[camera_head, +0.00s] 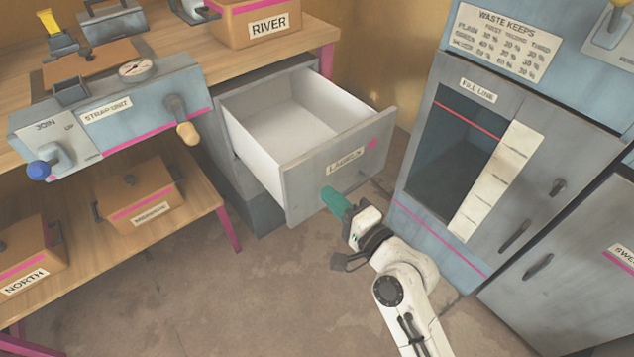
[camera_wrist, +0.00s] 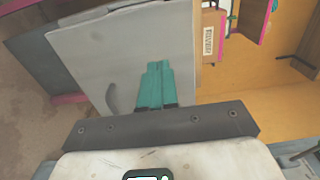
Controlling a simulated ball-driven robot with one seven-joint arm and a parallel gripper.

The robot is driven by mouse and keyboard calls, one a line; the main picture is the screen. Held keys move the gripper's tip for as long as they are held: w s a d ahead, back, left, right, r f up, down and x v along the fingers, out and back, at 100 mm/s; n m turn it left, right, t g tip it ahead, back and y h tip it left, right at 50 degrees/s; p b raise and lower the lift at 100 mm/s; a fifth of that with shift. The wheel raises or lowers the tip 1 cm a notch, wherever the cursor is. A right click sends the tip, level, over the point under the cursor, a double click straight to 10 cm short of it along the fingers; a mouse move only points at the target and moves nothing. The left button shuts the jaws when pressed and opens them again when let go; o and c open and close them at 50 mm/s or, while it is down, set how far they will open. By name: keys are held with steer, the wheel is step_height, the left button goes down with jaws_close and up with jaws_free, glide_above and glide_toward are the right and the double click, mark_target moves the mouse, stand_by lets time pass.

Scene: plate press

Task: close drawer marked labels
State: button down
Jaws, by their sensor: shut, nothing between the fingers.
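The grey drawer marked LABELS (camera_head: 300,185) stands pulled well out of its cabinet (camera_head: 232,165), and its white inside (camera_head: 285,135) looks empty. Its front panel also fills the upper left of the wrist view (camera_wrist: 130,45). My gripper (camera_head: 328,192) has green fingers, shut together with nothing between them. The fingertips are at the lower part of the drawer front, below the label plate (camera_head: 345,162). In the wrist view the shut fingers (camera_wrist: 155,68) point at the panel, with a dark curved handle (camera_wrist: 112,97) just left of them. I cannot tell whether the tips touch the panel.
A wooden bench (camera_head: 255,50) carries a RIVER box (camera_head: 262,28) and a blue machine (camera_head: 150,105) with a side handle (camera_head: 188,133). A blue-grey cabinet (camera_head: 405,195) stands close on the right. Bare floor (camera_head: 260,290) lies in front of the drawer.

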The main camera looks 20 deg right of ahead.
mark_target(308, 175)
steer(key=shift+x, duration=2.6)
steer(key=shift+w, duration=0.1)
